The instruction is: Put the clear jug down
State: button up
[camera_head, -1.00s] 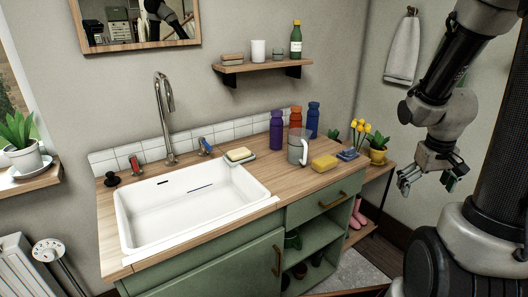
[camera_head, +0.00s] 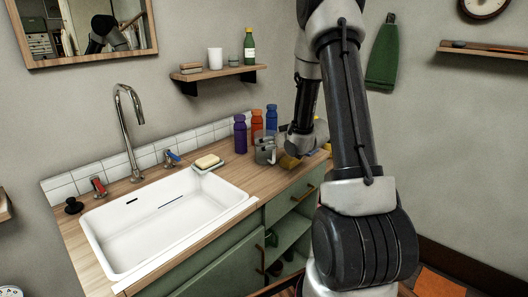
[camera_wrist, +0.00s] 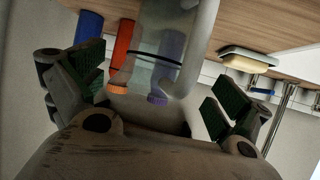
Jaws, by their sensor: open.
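The clear jug (camera_head: 265,152) stands on the wooden counter (camera_head: 228,191), right of the sink and in front of the bottles. In the head view my gripper (camera_head: 279,151) is at the jug's right side, partly hidden by my arm. In the wrist view, which is upside down, the jug (camera_wrist: 165,45) shows between the two open fingers of my gripper (camera_wrist: 150,90), with a gap on either side. The jug's handle is on the right there. Whether any finger touches it cannot be told.
Purple (camera_head: 240,134), orange (camera_head: 257,124) and blue (camera_head: 271,118) bottles stand behind the jug. A soap dish (camera_head: 208,164) lies by the white sink (camera_head: 150,229). A wall shelf (camera_head: 214,79) hangs above.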

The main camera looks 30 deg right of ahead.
jog(key=x, duration=0.3)
jog(key=shift+w+f, duration=0.2)
jog(key=shift+w, duration=0.05)
jog(key=shift+c, duration=0.4)
jog(key=c, duration=1.1)
jog(key=shift+d, duration=0.1)
